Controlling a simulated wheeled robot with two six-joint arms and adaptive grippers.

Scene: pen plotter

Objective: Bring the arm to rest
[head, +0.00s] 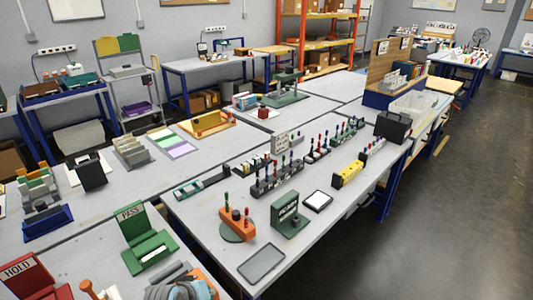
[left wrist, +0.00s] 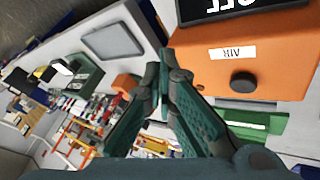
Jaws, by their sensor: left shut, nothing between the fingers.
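My left gripper (head: 185,290) shows at the bottom edge of the head view, partly cut off, beside an orange block (head: 207,281). In the left wrist view its teal fingers (left wrist: 163,72) meet at the tips, with nothing between them. The orange block (left wrist: 255,65) there carries a white AIR label and a dark round knob, just right of the fingertips. I cannot tell whether the fingers touch it. My right gripper is not in view.
A green PASS stand (head: 149,250) and a red HOLD stand (head: 35,277) stand nearby at left. A grey tray (head: 261,263), an orange block with knobs (head: 238,226) and a green box (head: 288,218) are to the right. The aisle floor (head: 430,240) is clear.

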